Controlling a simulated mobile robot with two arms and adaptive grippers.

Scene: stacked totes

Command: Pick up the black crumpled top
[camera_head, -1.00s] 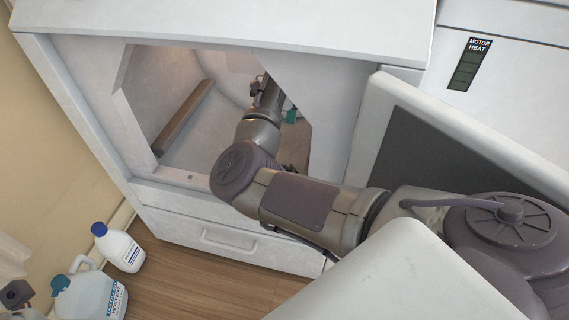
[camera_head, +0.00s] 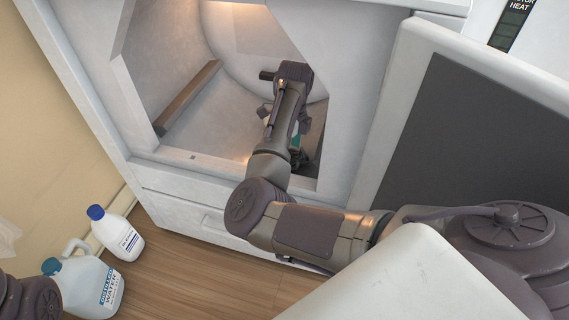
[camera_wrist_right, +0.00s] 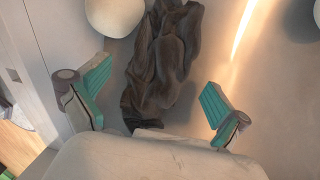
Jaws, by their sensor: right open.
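The black crumpled top (camera_wrist_right: 163,62) lies in a loose dark heap on the pale inner surface of the machine in the right wrist view. I cannot make it out in the head view, where my arm covers much of the opening. My right gripper (camera_wrist_right: 155,92) is open, with its teal-padded fingers apart on either side of the lower part of the top. No contact with the cloth shows. In the head view the right gripper (camera_head: 290,138) is inside the opening, mostly hidden behind my wrist. My left gripper is not in view.
The machine's opening (camera_head: 160,152) has a hard frame close around my right arm. The open door (camera_head: 390,95) stands to the right. A white bottle (camera_head: 120,238) and a water jug (camera_head: 92,288) stand on the wooden floor at the left. Pale rounded shapes flank the top.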

